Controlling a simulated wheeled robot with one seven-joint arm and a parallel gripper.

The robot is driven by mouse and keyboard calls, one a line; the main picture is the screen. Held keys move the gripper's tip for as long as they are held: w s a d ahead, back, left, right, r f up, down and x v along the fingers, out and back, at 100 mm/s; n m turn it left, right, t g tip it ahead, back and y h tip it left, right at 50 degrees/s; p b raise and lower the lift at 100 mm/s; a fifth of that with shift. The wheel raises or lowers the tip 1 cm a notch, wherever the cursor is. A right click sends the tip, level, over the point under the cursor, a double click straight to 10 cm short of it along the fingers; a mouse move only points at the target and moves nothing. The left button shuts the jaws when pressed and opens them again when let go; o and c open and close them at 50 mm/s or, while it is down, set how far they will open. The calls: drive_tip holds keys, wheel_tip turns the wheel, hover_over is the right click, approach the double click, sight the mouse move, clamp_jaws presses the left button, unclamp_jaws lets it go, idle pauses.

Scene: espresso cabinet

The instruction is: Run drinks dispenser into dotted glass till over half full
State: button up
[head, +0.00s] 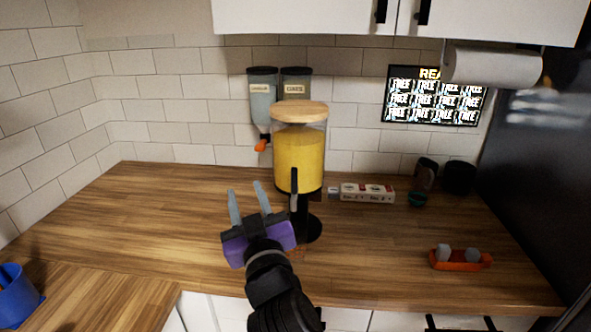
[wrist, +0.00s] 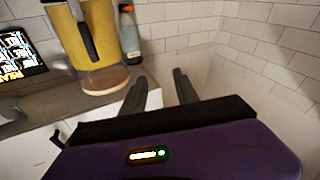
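The drinks dispenser (head: 298,158) stands upright on the wooden counter. It has a clear body filled with yellow drink, a round wooden lid and a black stand. A black tap lever (head: 294,181) is on its front. In the wrist view the dispenser (wrist: 92,40) appears upside down at the upper left. My gripper (head: 244,187) is open and empty, in front and to the left of the dispenser, apart from it. Its two fingers also show apart in the wrist view (wrist: 159,75). I cannot make out the dotted glass; small orange marks show beside my gripper below the dispenser.
Two wall dispensers (head: 262,100) hang behind. An orange holder (head: 460,260) lies front right, a blue container (head: 17,296) front left. The left counter is clear.

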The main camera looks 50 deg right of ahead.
sight(294, 173)
drive_tip(key=d+m+g+h, duration=0.1)
drive_tip(key=d+m+g, duration=0.1)
drive_tip(key=d, duration=0.3)
drive_tip(key=w+d+m+g+h+p, duration=0.1)
drive_tip(key=d+m+g+h, duration=0.1)
drive_tip(key=d, duration=0.3)
drive_tip(key=w+d+f+m+g+h+p, duration=0.1)
drive_tip(key=d+m+g+h, duration=0.1)
drive_tip(key=d, duration=0.3)
drive_tip(key=shift+m+g, duration=0.4)
drive_tip(key=shift+m, duration=0.2)
drive_tip(key=shift+f, duration=0.1)
clamp_jaws()
idle(0.5)
